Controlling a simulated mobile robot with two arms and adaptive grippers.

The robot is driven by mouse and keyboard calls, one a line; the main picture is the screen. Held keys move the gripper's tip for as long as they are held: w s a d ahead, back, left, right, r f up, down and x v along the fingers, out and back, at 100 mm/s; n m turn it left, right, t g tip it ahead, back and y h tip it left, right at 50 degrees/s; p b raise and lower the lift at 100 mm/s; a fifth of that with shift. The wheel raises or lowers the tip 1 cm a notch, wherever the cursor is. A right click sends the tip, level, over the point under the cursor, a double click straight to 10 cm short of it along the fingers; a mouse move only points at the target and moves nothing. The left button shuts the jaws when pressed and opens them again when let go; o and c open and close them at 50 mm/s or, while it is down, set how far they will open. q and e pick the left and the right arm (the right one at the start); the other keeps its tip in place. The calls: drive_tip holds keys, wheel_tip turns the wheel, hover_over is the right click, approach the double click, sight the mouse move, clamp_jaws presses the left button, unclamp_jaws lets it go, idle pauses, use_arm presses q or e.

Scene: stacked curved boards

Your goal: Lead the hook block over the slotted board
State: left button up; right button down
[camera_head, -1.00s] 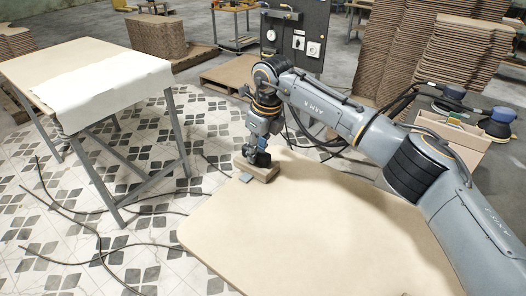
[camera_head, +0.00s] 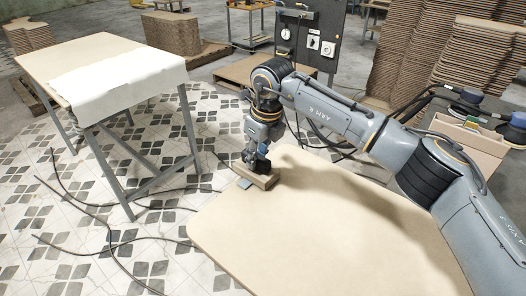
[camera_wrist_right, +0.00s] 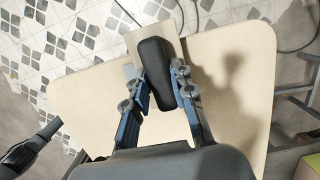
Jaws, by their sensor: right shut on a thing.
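The hook block is a light wooden block (camera_head: 252,178) with a black rounded handle on top (camera_wrist_right: 155,72). A small grey-blue flat piece (camera_head: 244,184) shows at its near side. My right gripper (camera_head: 258,161) points down and is shut on the black handle; in the wrist view its two blue fingers (camera_wrist_right: 165,92) sit on either side of it. The block is at the far left edge of the pale, round-cornered board (camera_head: 320,235). I cannot tell whether it touches the board, and no slots can be made out.
A table with a white sheet (camera_head: 120,82) stands to the left over the tiled floor. Black cables (camera_head: 110,250) lie on the floor. A dark panel with sockets (camera_head: 312,42) and stacked curved boards (camera_head: 480,55) stand behind. The board's near part is clear.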

sight(266, 163)
drive_tip(key=shift+s+a+f, duration=0.2)
drive_tip(key=shift+s+a, duration=0.05)
drive_tip(key=shift+s, duration=0.15)
drive_tip(key=shift+d, duration=0.1)
drive_tip(key=shift+s+d+b, duration=0.35)
drive_tip(key=shift+s+d, duration=0.2)
drive_tip(key=shift+d, duration=0.15)
drive_tip(key=shift+s+d+r, duration=0.2)
drive_tip(key=shift+s+d, duration=0.1)
drive_tip(key=shift+d, duration=0.2)
drive_tip(key=shift+s+d+f+b, duration=0.1)
drive_tip(key=shift+s+d+b, duration=0.35)
drive_tip(key=shift+d, duration=0.1)
drive_tip(key=shift+s+d, duration=0.4)
drive_tip(key=shift+d, duration=0.2)
